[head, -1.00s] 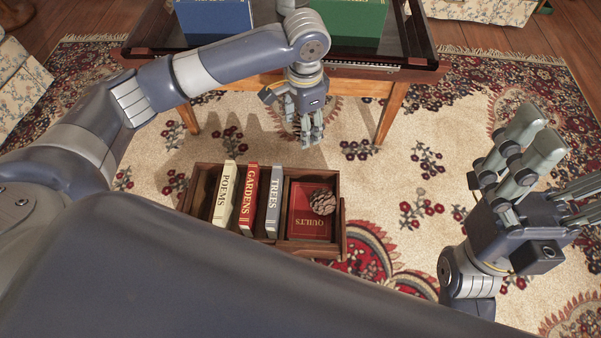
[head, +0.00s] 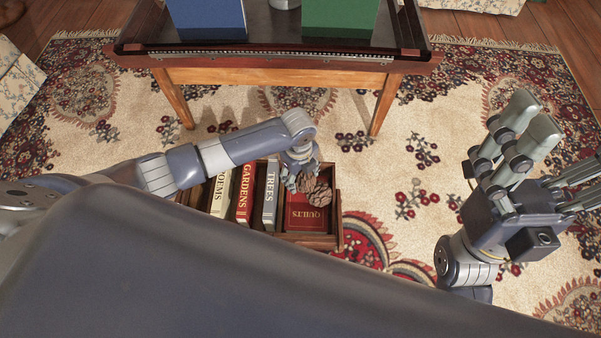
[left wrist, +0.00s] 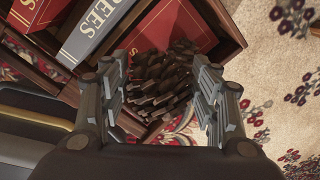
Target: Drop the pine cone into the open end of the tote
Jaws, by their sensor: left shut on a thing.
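The tote is a dark wooden box (head: 336,212) on the rug, with upright books at its left and an open right compartment where the red QUILTS book (head: 305,220) lies flat. The pine cone (head: 320,196) is in or just over this compartment, above the red book; I cannot tell whether it touches. It shows as two brown lumps beside my fingers. My left gripper (head: 303,182) is shut on it. In the left wrist view the dark cone (left wrist: 162,78) sits between both fingers, with the red book behind. My right gripper (head: 562,150) is open and empty, off to the right.
The upright books POEMS, GARDENS (head: 245,192) and TREES (head: 270,194) fill the tote's left side. A wooden table (head: 270,78) behind holds a blue block (head: 207,18) and a green block (head: 340,20). The patterned rug right of the tote is clear.

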